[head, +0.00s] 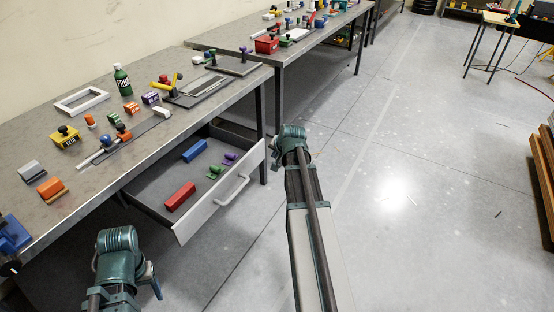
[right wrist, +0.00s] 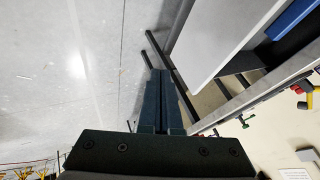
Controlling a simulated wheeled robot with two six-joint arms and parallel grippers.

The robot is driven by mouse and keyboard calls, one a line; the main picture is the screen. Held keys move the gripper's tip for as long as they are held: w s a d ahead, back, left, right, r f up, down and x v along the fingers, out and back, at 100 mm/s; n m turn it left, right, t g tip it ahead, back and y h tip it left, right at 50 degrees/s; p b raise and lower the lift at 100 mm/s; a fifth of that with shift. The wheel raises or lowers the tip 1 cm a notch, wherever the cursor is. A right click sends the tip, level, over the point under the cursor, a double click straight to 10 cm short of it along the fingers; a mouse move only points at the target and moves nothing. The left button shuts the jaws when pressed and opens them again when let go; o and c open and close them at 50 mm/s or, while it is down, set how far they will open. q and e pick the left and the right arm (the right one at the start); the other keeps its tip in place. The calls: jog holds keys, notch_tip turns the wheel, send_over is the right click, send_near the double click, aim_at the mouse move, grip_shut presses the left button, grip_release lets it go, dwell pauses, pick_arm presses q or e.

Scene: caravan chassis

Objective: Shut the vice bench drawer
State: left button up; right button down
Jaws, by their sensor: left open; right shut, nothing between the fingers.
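The drawer (head: 148,189) under the vice bench (head: 100,160) stands open, pulled out toward the aisle. Its pale front panel (head: 208,200) carries a bar handle (head: 232,189). A red block (head: 180,196), a blue block (head: 194,150) and small green and purple pieces lie inside. My right gripper (head: 290,135) is just beyond the far end of the panel; its fingertips are hidden in the head view. In the right wrist view its fingers (right wrist: 161,78) are shut and empty, beside the drawer front (right wrist: 210,38). My left gripper (head: 150,274) is open, low in front of the bench, partly hidden by its wrist.
A blue vice (head: 12,236) sits at the bench's near end. Blocks, a green bottle (head: 122,80), a white frame (head: 81,101) and tools cover the top. A bench leg (head: 262,130) stands near my right gripper. The floor (head: 400,180) to the right is clear.

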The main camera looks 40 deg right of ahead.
pick_arm(q)
jog(key=shift+f+b, duration=0.85)
jog(key=shift+f, duration=0.6)
pick_arm(e)
jog(key=shift+w+a+f, duration=0.15)
jog(key=shift+w+f, duration=0.35)
jog(key=shift+w, duration=0.45)
jog(key=shift+w+a+f, duration=0.15)
jog(key=shift+w+f, duration=0.3)
jog(key=shift+w, duration=0.55)
jog(key=shift+w+a+f, duration=0.15)
jog(key=shift+w+f, duration=0.35)
jog(key=shift+w, duration=0.45)
send_near(212, 136)
jog(key=x, duration=0.5)
jog(key=shift+w+a+r, duration=0.1)
jog(key=shift+a, duration=0.05)
jog(key=shift+s, duration=0.25)
